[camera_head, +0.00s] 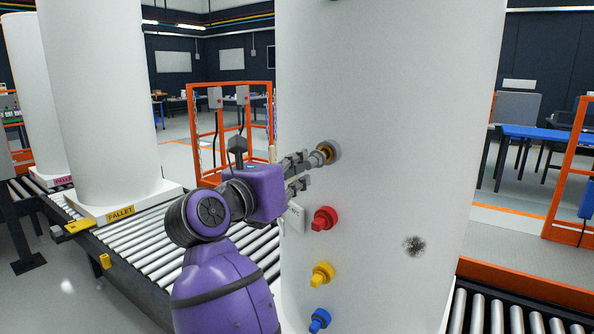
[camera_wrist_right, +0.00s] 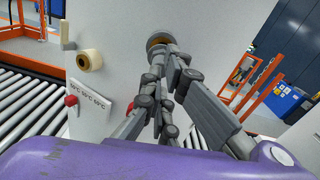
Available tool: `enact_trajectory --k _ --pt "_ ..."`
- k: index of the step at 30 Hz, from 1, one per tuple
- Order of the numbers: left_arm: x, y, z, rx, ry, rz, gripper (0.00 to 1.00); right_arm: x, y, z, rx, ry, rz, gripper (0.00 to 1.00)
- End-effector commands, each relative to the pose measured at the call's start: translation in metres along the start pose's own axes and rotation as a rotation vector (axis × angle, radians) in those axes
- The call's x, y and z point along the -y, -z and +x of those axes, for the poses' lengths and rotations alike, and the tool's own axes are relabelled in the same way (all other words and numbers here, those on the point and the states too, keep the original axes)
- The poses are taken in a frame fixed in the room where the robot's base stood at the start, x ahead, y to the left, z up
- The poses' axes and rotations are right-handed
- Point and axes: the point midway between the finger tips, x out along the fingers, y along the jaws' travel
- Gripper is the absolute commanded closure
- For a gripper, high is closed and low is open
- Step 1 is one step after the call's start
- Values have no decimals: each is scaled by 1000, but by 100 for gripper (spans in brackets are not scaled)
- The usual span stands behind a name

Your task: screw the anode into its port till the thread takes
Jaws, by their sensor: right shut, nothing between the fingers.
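The port (camera_head: 331,151) is a round grey fitting with a brass-coloured ring, high on the white tank (camera_head: 390,100). It also shows at the top of the right wrist view (camera_wrist_right: 160,39). A short round piece (camera_head: 317,158) sits at its mouth; I cannot tell whether this is the anode's head or how deep it sits. My right gripper (camera_head: 306,168), on the purple arm, is just left of the port with its grey fingers pointing at it. It is shut with nothing held; fingertip contact with the port is unclear. My left gripper is not in view.
Red (camera_head: 325,218), yellow (camera_head: 322,273) and blue (camera_head: 320,320) fittings stick out below the port. Roller conveyors (camera_head: 150,240) run at both sides.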

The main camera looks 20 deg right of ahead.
Motion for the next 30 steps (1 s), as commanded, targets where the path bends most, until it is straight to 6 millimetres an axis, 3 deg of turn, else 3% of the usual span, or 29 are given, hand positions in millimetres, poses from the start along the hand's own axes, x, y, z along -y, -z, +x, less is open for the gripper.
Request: enact_trajectory --k 30 --pt "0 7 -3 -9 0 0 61 0 0 20 -1 0 -1 100"
